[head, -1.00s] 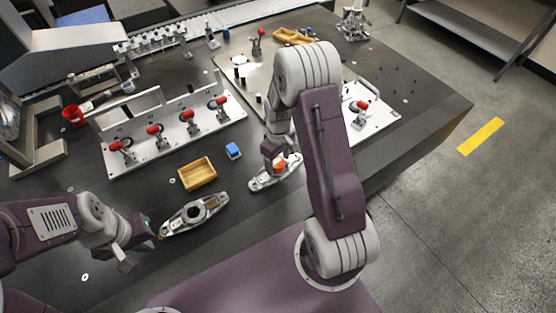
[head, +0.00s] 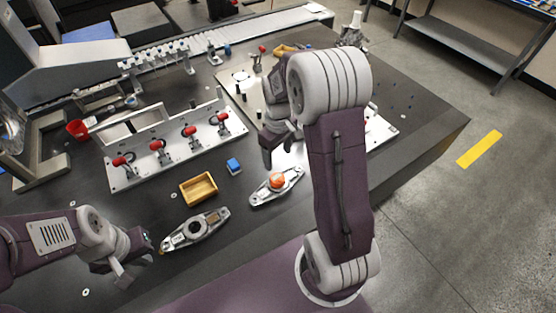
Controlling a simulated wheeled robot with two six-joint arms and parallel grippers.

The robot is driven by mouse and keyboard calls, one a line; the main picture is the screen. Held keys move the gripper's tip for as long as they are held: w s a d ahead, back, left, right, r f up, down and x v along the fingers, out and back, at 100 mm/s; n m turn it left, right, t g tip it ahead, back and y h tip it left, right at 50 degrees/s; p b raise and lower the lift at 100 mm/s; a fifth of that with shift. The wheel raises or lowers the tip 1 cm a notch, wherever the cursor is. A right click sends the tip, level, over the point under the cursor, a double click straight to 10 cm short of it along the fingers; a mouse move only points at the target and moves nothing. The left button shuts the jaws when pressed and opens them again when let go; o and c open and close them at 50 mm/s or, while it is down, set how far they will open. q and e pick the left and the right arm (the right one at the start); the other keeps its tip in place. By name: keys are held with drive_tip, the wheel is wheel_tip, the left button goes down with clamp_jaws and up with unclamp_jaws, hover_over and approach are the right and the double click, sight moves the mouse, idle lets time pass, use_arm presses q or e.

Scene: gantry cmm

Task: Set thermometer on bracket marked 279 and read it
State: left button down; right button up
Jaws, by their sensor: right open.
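Two grey metal brackets lie on the dark table: the left bracket (head: 214,222) with an open ring, and the right bracket (head: 291,177). A round orange piece (head: 277,181), perhaps the thermometer, sits on the middle of the right bracket. No number or reading is legible on any of them. My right gripper (head: 281,150) is open, above and behind the orange piece and apart from it; its forearm hides part of the table. My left gripper (head: 140,262) looks open and empty, left of the left bracket.
A metal fixture (head: 170,156) with several red-tipped clamps stands further back. A red cup (head: 77,129) is at the left. The table front near the left bracket is mostly clear.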

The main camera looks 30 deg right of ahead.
drive_tip(key=s+a+r+m+p, duration=0.1)
drive_tip(key=s+a+m, duration=0.1)
drive_tip(key=s, duration=0.4)
drive_tip(key=s+a+r+m+t+p, duration=0.1)
drive_tip(key=s+a+m, duration=0.1)
drive_tip(key=s+a, duration=0.3)
drive_tip(key=shift+s+a, duration=0.25)
drive_tip(key=shift+s, duration=0.45)
idle(0.4)
